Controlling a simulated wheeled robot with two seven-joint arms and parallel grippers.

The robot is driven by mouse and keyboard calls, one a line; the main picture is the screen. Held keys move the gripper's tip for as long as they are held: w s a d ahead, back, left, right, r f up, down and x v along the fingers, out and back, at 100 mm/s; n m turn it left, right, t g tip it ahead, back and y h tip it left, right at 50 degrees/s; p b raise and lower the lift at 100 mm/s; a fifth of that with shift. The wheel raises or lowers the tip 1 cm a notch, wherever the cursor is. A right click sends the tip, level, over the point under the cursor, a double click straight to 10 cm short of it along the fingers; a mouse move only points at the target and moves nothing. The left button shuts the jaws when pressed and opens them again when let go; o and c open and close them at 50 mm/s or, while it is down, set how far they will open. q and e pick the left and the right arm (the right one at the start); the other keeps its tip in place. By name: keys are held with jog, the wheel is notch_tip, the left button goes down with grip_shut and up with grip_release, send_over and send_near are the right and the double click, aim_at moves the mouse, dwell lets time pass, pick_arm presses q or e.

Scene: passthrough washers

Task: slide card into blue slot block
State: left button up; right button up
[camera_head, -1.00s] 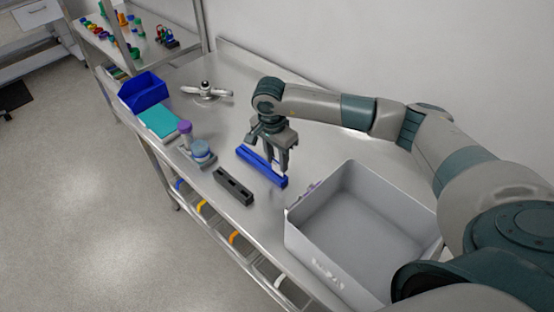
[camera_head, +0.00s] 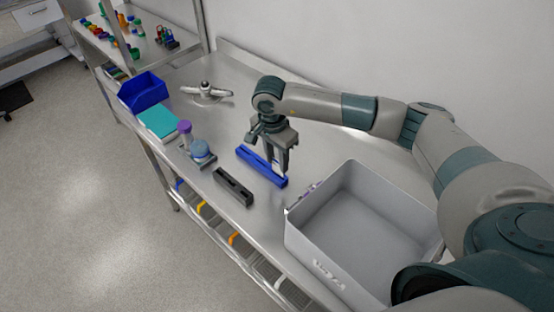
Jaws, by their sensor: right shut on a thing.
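The blue slot block (camera_head: 254,161) lies on the steel bench as a long narrow bar, with its slot along its length. My right gripper (camera_head: 277,169) is above the right half of the block, pointing down. It is shut on a small, pale card (camera_head: 275,168), which barely shows between the fingers at the block's top. I cannot tell whether the card's lower edge is inside the slot or just above it. The fingers hide part of the block. My left gripper is not in view.
A black slotted block (camera_head: 233,187) lies in front of the blue one. A large grey bin (camera_head: 310,248) stands to the right.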

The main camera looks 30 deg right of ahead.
dwell(0.6)
jog(key=shift+f+b, duration=1.3)
jog(key=shift+b, duration=0.55)
dwell(1.3)
dwell(0.3)
jog(key=o, duration=1.8)
jog(key=shift+r, duration=0.1)
jog(key=shift+r+p, duration=1)
jog(key=shift+r, duration=2.4)
jog(key=shift+w+a, duration=0.1)
jog(key=shift+a, duration=0.05)
